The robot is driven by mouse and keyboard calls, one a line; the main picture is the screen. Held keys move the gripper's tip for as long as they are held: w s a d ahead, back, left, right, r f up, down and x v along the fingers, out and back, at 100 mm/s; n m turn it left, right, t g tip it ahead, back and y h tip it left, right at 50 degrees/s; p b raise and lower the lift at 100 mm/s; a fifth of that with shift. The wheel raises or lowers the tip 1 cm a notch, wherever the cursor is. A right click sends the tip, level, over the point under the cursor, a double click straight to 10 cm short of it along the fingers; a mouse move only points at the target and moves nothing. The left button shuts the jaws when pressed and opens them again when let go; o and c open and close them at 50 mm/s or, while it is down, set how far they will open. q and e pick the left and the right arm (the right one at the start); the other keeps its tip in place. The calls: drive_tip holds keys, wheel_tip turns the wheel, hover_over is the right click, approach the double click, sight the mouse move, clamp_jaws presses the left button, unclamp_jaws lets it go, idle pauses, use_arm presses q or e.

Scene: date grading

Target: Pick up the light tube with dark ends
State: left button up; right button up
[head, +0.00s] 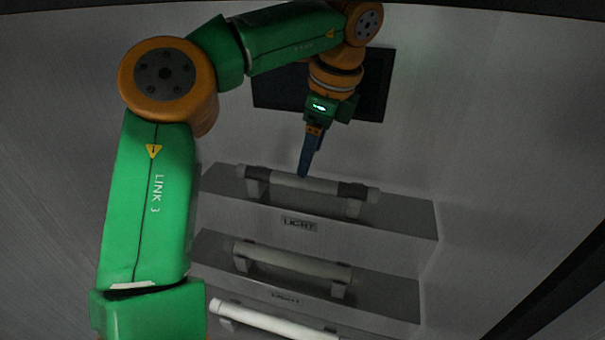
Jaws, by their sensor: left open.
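The light tube with dark ends (300,182) lies across two small supports on the top step of a grey stepped rack. It is pale in the middle with a dark band toward each end. My left gripper (304,174) points down at the tube's middle from above, its blue fingers at or just over it. I cannot tell whether they touch it. The gripper is open, though its fingers look close together from this side. My right gripper is not in view.
Two plainer tubes lie on the lower steps: a grey one (290,261) on the middle step and a white one (270,321) at the bottom. Labels mark the step fronts (299,224). A dark panel (375,85) hangs on the wall behind my left arm.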

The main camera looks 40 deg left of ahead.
sight(307, 178)
use_arm(q)
drive_tip(key=f, duration=0.2)
drive_tip(key=s+f, duration=0.1)
drive_tip(key=f, duration=0.1)
drive_tip(key=shift+f+p, duration=0.35)
drive_tip(key=shift+p, duration=0.05)
drive_tip(key=shift+w+a+f, duration=0.2)
drive_tip(key=shift+a+f, duration=0.15)
drive_tip(key=shift+f, duration=0.05)
drive_tip(key=shift+d+r, duration=0.1)
drive_tip(key=shift+d, duration=0.05)
clamp_jaws()
